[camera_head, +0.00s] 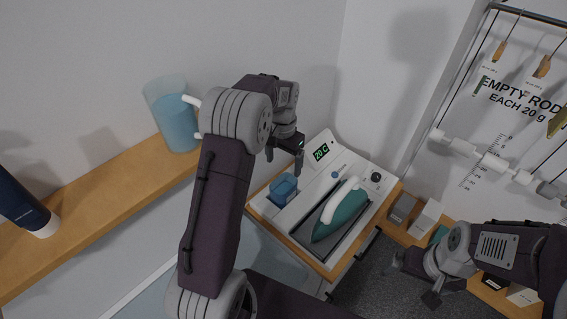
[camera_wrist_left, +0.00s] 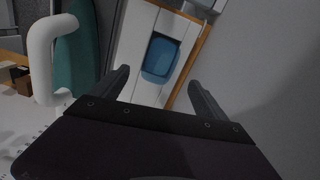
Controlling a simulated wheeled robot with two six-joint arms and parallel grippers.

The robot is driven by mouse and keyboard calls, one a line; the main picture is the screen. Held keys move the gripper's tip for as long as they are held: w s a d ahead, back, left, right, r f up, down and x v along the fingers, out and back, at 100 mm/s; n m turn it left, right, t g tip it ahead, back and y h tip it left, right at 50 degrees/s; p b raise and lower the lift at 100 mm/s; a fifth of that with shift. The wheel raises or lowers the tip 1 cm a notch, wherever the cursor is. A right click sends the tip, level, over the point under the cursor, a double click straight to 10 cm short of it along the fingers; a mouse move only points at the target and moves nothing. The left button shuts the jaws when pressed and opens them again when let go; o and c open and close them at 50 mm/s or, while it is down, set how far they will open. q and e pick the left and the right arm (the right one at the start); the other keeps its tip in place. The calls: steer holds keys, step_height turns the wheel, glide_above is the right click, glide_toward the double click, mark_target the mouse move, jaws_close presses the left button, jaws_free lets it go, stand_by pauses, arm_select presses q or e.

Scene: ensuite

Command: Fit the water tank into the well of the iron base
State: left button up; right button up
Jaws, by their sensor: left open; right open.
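The blue water tank (camera_head: 284,187) is at the left part of the white iron base (camera_head: 318,185), at its well. It also shows in the left wrist view (camera_wrist_left: 160,57), framed by a white surround. Its top stands a little above the base in the head view; how deep it sits I cannot tell. My left gripper (camera_head: 284,161) is open and empty above and behind the tank. In the left wrist view its fingers (camera_wrist_left: 158,80) are apart, with the tank beyond them. My right gripper (camera_head: 413,281) is open and empty, low at the right, away from the base.
A teal iron (camera_head: 345,212) with a white handle lies on the base, right of the tank. A blue jug (camera_head: 176,118) stands on the wooden shelf (camera_head: 110,207), left of my arm. A dark bottle (camera_head: 24,203) is far left. Small boxes (camera_head: 426,217) stand right of the base.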

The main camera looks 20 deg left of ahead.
arm_select(q)
steer(key=s+d+f+n+b, duration=0.1)
steer(key=s+d+f, duration=0.1)
steer(key=s, duration=0.8)
steer(key=s+d+f+n+t+b, duration=0.1)
steer(key=s+d+f, duration=0.1)
steer(key=s, duration=0.8)
steer(key=shift+d+n, duration=0.3)
steer(key=shift+d, duration=0.55)
arm_select(e)
step_height(320, 180, down, 2)
steer(key=shift+f, duration=0.1)
arm_select(q)
steer(key=shift+f, duration=0.1)
arm_select(e)
steer(key=shift+c, duration=0.3)
